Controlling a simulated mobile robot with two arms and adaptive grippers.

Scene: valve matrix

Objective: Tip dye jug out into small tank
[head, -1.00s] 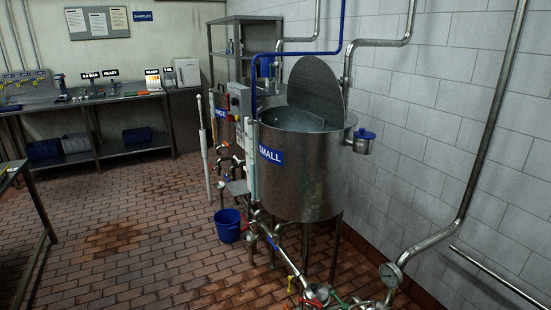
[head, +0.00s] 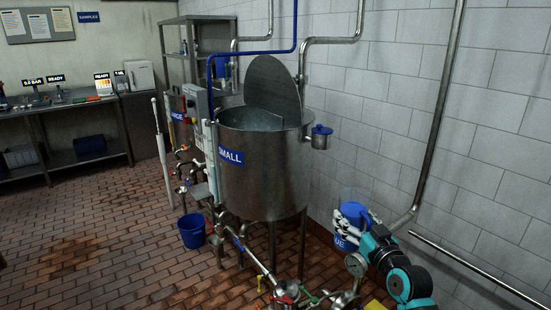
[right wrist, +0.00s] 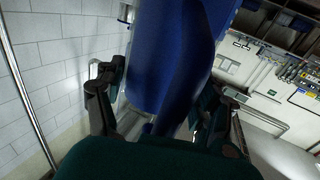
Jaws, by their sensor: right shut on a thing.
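The small tank (head: 262,185) is a round steel vessel on legs with a blue SMALL label, in the middle of the head view. Its lid (head: 272,85) stands up at the back and its top is open. My right gripper (head: 352,218) is shut on the dye jug (head: 352,209), a clear-walled jug with blue in it and a partly hidden blue label. The jug looks roughly upright, right of the tank and apart from it. In the right wrist view the blue jug (right wrist: 168,60) fills the space between the fingers. My left gripper is not in view.
A small blue-lidded pot (head: 320,137) sticks out from the tank's right side. A blue pipe (head: 253,53) runs above the tank. Pipes, valves and a gauge (head: 356,264) are low in front. A blue bucket (head: 191,231) stands on the floor, with open floor to the left.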

